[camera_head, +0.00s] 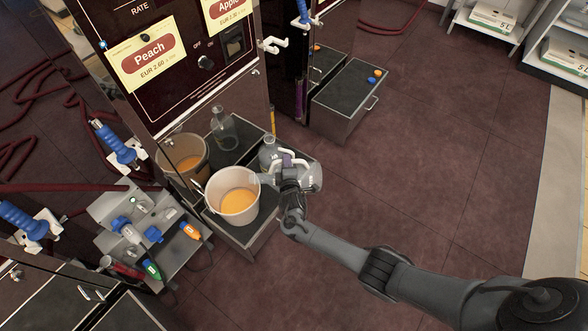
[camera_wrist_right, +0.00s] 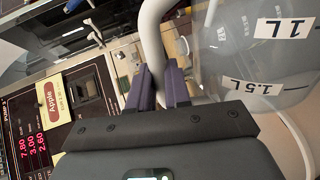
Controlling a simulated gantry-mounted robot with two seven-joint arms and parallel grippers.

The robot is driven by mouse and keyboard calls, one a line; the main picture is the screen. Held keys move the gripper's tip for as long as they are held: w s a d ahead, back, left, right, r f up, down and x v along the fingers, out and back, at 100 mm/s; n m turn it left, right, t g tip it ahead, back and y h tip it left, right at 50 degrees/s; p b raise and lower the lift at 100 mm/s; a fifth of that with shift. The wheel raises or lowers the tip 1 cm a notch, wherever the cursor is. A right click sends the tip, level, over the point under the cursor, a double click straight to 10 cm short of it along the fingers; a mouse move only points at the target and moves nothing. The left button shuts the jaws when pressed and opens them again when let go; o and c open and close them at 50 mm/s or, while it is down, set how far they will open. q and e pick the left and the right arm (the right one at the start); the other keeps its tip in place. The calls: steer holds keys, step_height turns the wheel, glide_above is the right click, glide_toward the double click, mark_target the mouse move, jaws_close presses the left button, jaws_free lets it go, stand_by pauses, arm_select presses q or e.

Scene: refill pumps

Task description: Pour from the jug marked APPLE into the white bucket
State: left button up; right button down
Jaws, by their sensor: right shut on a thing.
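The white bucket (camera_head: 211,203) stands on a dark tray in front of the Peach panel, with orange liquid inside. My right gripper (camera_head: 287,163) is beside the bucket's right rim, shut on the white handle of a clear jug (camera_head: 314,178). In the right wrist view the purple fingers (camera_wrist_right: 158,88) close around the white handle, and the jug (camera_wrist_right: 225,60) shows 1L and 1.5L labels. The jug looks tilted, with part of it close to the bucket's rim. No APPLE mark on it is readable, and I see no clear stream. My left gripper is out of view.
Another clear vessel (camera_head: 269,152) stands behind the held jug. The glossy pump front mirrors the bucket (camera_head: 186,152). A grey box with coloured connectors (camera_head: 150,230) stands to the left. A second dark tray unit (camera_head: 345,100) lies behind. The floor to the right is clear.

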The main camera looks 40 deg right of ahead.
steer(key=d+f+m+t+b, duration=0.1)
steer(key=m, duration=0.2)
steer(key=s+d+f+m+y+b, duration=0.1)
steer(key=m+b, duration=0.1)
steer(key=m, duration=0.1)
steer(key=d+f+m+t+y+b, duration=0.1)
steer(key=f+m, duration=0.1)
steer(key=m, duration=0.1)
steer(key=shift+s+t+b, duration=0.3)
steer(key=shift+s, duration=0.1)
steer(key=shift+m, duration=0.4)
steer(key=shift+d, duration=0.1)
steer(key=shift+r+m, duration=0.15)
steer(key=shift+m, duration=0.15)
